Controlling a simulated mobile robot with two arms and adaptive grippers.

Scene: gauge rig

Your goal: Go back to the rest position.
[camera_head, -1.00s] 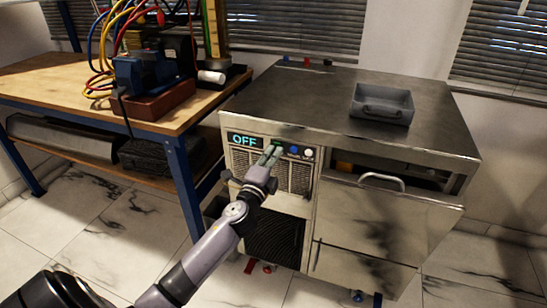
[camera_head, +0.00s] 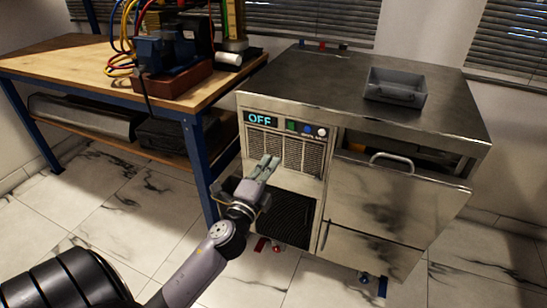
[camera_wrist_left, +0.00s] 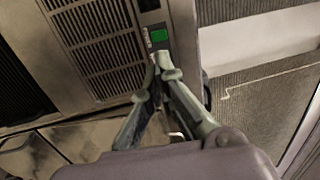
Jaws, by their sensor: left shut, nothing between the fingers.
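My left gripper (camera_head: 268,164) is in front of the metal cabinet, below its control panel, at the height of the vent grille (camera_head: 300,154). Its fingers are together with nothing between them. In the left wrist view the closed fingertips (camera_wrist_left: 160,62) show just below a green button (camera_wrist_left: 159,35), with the grille to the left. In the head view the green button (camera_head: 291,126) is uncovered, beside a display (camera_head: 261,119) that reads OFF. A blue knob and a white knob sit to its right. My right gripper is not in view.
The metal cabinet (camera_head: 330,75) carries a grey tray (camera_head: 395,86) on top. A drawer with a handle (camera_head: 391,160) is at its right front. A wooden workbench (camera_head: 60,65) with cables and a blue device stands at the left. The marble floor in front is clear.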

